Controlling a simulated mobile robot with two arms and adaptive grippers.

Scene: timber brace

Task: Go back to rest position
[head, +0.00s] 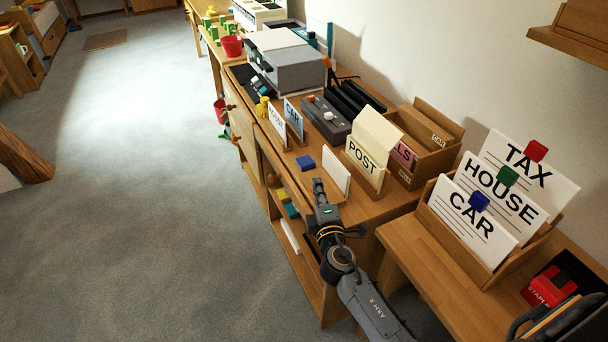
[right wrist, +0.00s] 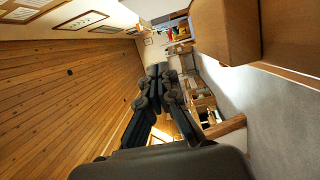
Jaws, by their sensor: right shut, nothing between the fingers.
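My right gripper (head: 318,186) reaches in from the bottom of the head view, over the front edge of the wooden desk (head: 375,208). Its fingers are together and hold nothing; they also show closed in the right wrist view (right wrist: 158,70). A blue block (head: 305,163) lies on the desk just beyond the gripper. A white card (head: 336,172) stands close to its right. My left gripper does not show.
A POST holder (head: 364,160) and a wooden letter box (head: 432,150) stand behind. A rack with TAX, HOUSE and CAR cards (head: 448,238) is on the right, near a red stapler box (head: 548,288). A grey printer (head: 290,66) stands farther back. Carpet to the left is clear.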

